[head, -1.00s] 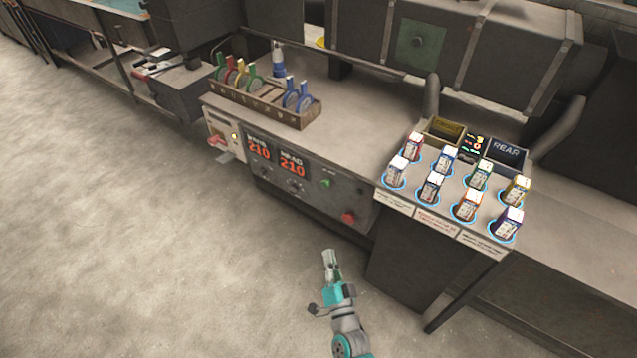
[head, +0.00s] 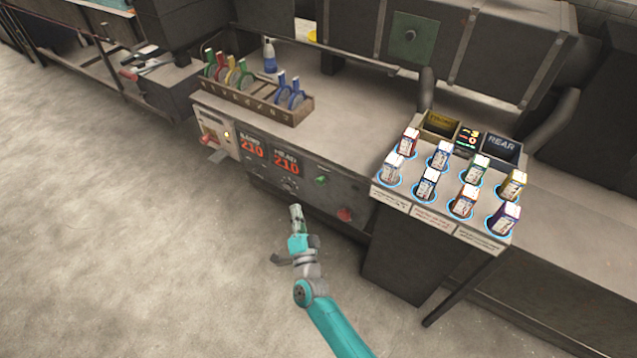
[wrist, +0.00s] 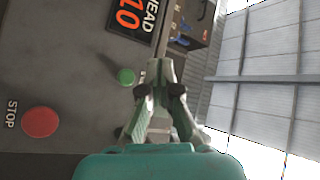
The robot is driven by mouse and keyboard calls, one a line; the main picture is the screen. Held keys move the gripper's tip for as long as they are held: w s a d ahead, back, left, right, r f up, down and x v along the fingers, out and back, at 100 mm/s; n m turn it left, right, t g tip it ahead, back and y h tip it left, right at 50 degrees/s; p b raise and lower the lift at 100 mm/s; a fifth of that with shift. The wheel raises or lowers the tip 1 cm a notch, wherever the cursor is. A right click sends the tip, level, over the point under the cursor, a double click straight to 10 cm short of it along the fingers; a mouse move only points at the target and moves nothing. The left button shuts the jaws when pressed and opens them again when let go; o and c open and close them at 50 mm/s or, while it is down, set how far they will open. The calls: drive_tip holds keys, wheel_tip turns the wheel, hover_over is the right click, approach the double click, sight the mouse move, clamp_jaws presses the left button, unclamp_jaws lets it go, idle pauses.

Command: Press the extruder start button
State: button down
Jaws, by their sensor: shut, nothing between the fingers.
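The green start button (head: 321,180) sits on the dark front panel of the machine, right of the HEAD 210 display. It also shows in the wrist view (wrist: 126,76), just left of my fingers. My gripper (head: 295,208) is shut and empty, in front of the panel and a little lower left of the button in the head view. In the wrist view my gripper (wrist: 160,70) points past the button, with a visible offset from it. I cannot tell the exact gap to the panel. Nothing hides the button.
A red STOP button (head: 345,214) is on the same panel, lower right of the green one; it is also in the wrist view (wrist: 40,122). A tray table with several boxes (head: 408,208) juts out at the right.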

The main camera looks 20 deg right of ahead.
sight(317, 181)
drive_tip(key=w+d, duration=0.5)
drive_tip(key=d, duration=0.2)
idle(0.4)
drive_tip(key=shift+w+d, duration=0.15)
drive_tip(key=shift+d, duration=0.05)
idle(1.2)
drive_tip(key=shift+w+d, duration=0.15)
drive_tip(key=shift+d, duration=0.1)
drive_tip(key=shift+w+d, duration=0.5)
drive_tip(key=shift+d, duration=0.15)
idle(1.4)
drive_tip(key=shift+a, duration=0.1)
drive_tip(key=shift+s+a, duration=0.75)
drive_tip(key=shift+a, duration=0.15)
drive_tip(key=shift+s+a, duration=0.75)
drive_tip(key=shift+a, duration=0.3)
drive_tip(key=shift+s+a, duration=0.7)
drive_tip(key=shift+a, duration=0.3)
